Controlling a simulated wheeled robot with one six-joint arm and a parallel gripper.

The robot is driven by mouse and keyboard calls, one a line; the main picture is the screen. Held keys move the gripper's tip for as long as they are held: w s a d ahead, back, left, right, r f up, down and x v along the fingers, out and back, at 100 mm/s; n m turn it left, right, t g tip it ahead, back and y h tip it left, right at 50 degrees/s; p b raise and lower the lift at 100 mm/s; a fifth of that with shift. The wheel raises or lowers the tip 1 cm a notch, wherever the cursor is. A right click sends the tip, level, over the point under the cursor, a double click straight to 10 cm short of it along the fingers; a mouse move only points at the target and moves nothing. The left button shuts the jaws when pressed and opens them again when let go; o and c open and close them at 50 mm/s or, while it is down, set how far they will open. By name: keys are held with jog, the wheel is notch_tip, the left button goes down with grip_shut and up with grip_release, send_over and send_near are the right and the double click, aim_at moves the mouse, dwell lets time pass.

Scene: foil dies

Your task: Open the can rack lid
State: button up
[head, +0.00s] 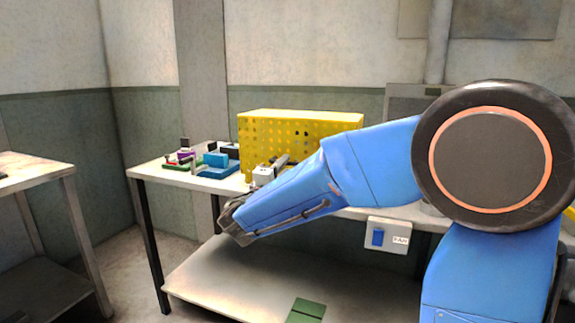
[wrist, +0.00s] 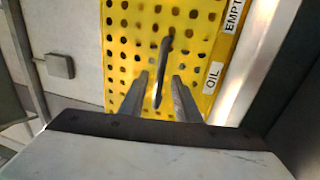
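The can rack looks to be the yellow perforated box (head: 270,128) on the table. Its yellow holed face (wrist: 195,52) fills the middle of the wrist view, with "OIL" (wrist: 213,78) and "EMPT…" labels at its right edge. A slim grey bar, apparently a handle (wrist: 166,48), stands out from that face. My gripper (wrist: 160,76) is open, with one finger on each side of the bar and gaps visible on both sides. In the head view, my arm covers the box's lower right. I cannot tell where the lid's edge lies.
The table (head: 150,172) carries a blue block (head: 217,160) and several small coloured items left of the box. A white switch box with a blue button (head: 378,237) hangs at the table's front. A green item (head: 306,310) lies on the lower shelf. Another table (head: 35,165) stands left.

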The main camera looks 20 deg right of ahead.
aim_at(288, 164)
jog(key=shift+x, duration=1.55)
grip_shut()
jog(key=shift+r, duration=0.1)
